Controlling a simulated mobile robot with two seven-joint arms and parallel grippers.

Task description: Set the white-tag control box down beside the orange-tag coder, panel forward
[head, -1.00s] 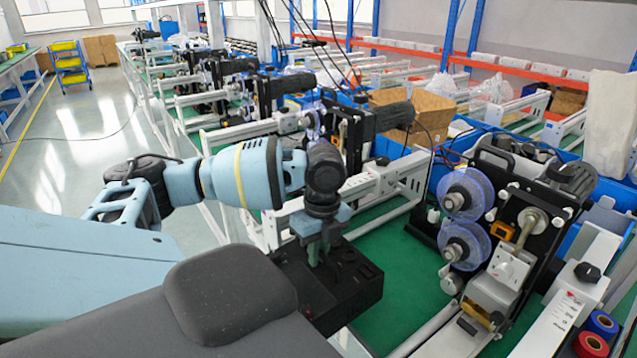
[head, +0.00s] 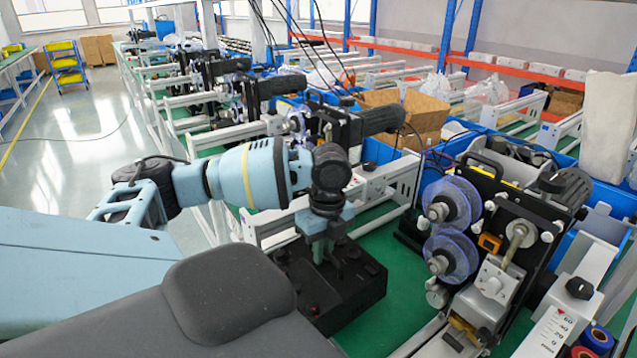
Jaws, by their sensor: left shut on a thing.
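A black control box (head: 352,285) with small knobs on its top hangs from or stands under my left gripper (head: 318,252), near the front edge of the green bench. The gripper points down and is shut on the box's top. No white tag shows on the box, and the dark cover in front hides its lower left part. I cannot tell whether its base touches the bench. The coder (head: 497,272) with a small orange tag (head: 490,242) and two clear bluish discs stands to the right of the box, with a gap between them. My right gripper is not in view.
Green bench top (head: 398,292) is bare between the box and the coder. A white rail (head: 375,190) runs behind the box. Blue and red spools (head: 596,338) lie at the right front. An open cardboard carton (head: 410,118) and more coders stand farther back.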

